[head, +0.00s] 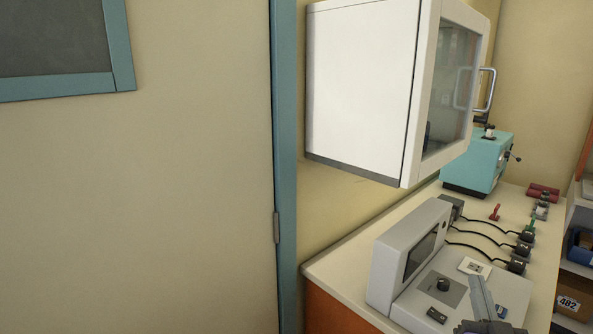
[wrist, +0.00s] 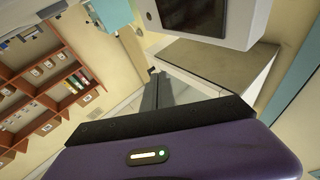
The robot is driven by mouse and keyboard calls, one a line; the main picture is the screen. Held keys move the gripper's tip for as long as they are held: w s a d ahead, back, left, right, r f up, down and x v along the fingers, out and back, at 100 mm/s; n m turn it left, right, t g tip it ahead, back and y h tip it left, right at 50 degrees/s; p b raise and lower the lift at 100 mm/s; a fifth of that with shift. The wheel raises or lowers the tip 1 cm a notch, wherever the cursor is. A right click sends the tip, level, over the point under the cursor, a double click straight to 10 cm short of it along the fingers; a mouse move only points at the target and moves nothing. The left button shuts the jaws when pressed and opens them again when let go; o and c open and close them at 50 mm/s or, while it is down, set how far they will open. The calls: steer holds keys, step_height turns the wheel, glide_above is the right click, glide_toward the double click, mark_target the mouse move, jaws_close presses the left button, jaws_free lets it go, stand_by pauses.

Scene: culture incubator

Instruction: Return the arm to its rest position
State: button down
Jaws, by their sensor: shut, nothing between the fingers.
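My gripper (head: 482,300) shows at the bottom right of the head view, in front of the grey console on the counter. Its fingers are shut together with nothing between them. In the wrist view my gripper (wrist: 158,90) points up into the picture, its fingers together and empty. Whether it touches the console cannot be told; it appears apart from it.
A grey console (head: 408,262) with a screen stands on the counter (head: 345,262). A white glass-fronted cabinet (head: 362,85) hangs above it. A turquoise machine (head: 478,163) and several cabled dark blocks stand farther back. Shelves (wrist: 50,98) show in the wrist view. A door (head: 150,200) fills the left.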

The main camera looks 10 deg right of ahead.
steer(key=s+a+f+n+g+y, duration=0.1)
steer(key=s+a+f+y, duration=0.1)
steer(key=s+a, duration=0.5)
steer(key=s+a+f+n+g+y, duration=0.2)
steer(key=s+a+f, duration=0.3)
steer(key=s, duration=1.3)
steer(key=s+a+f+n+g+y, duration=0.2)
steer(key=s+a+f+y, duration=0.1)
steer(key=s+a, duration=0.7)
steer(key=s+y, duration=0.1)
steer(key=s, duration=0.2)
steer(key=shift+f, duration=0.4)
steer(key=shift+a, duration=0.1)
